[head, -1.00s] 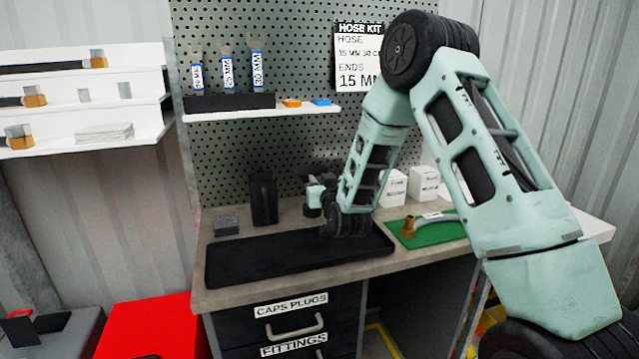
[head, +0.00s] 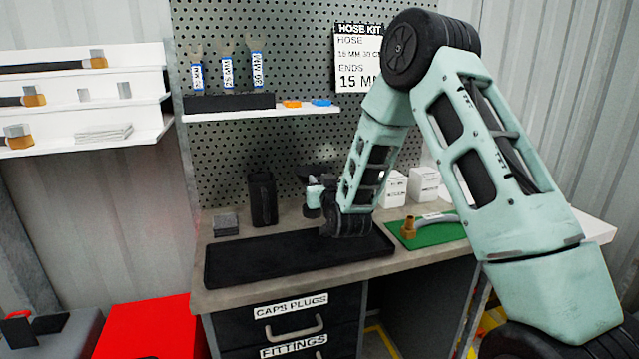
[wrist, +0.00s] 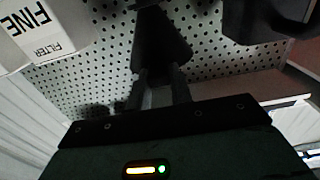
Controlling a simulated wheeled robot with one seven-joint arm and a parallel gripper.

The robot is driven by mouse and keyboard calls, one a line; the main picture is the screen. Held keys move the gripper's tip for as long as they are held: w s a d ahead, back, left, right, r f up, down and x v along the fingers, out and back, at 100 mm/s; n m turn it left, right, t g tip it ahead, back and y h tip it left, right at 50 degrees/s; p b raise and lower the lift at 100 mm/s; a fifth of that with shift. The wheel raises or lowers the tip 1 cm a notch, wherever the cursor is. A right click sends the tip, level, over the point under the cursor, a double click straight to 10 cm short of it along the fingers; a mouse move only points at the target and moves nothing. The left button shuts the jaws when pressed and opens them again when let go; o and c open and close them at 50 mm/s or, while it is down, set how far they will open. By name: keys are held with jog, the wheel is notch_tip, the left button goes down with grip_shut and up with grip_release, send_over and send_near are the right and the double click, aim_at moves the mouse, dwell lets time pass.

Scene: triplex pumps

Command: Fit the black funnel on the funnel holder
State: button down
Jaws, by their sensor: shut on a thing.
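My gripper (wrist: 160,88) is shut on a dark piece, the black funnel (wrist: 160,42), which sticks out past the fingertips in the wrist view. Its outline is dim against the perforated panel. In the head view my gripper (head: 316,192) is above the back of the bench, largely hidden by my own wrist. A tall black upright holder (head: 263,198) stands on the bench to its left, apart from it. I cannot tell for sure that this is the funnel holder. A dark block (wrist: 268,18) shows at the top right in the wrist view.
A black tray (head: 285,258) lies on the bench below my wrist. White boxes (head: 424,184) and a green mat (head: 440,234) with a brass fitting (head: 409,227) are to the right. A shelf (head: 300,110) with labelled tools is above. A white filter box (wrist: 45,35) is close in the wrist view.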

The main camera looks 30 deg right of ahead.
jog(key=shift+f+b, duration=1.9)
jog(key=c, duration=1.2)
grip_release()
jog(key=shift+o, duration=0.2)
notch_tip(320, 180, up, 10)
jog(key=shift+r, duration=0.1)
jog(key=s+a+f+n+g+y+p, duration=0.1)
jog(key=s+a+n+g+y+p, duration=0.15)
jog(key=s+a, duration=0.45)
jog(key=s+a+f+n+g+y+p, duration=0.1)
jog(key=s+a+n+g+y, duration=0.15)
jog(key=a, duration=0.85)
jog(key=s+a+f+n+g+y+p, duration=0.1)
jog(key=s+a+g+y, duration=0.25)
jog(key=s+a, duration=0.4)
jog(key=s+a+n+g+h+p, duration=0.1)
jog(key=s+g, duration=0.3)
jog(key=s, duration=0.9)
jog(key=s+a+n+g+h+p, duration=0.2)
jog(key=s+g, duration=0.3)
jog(key=s, duration=0.8)
jog(key=shift+a+f+n+p, duration=0.3)
jog(key=shift+a+n, duration=0.3)
jog(key=shift+n, duration=0.3)
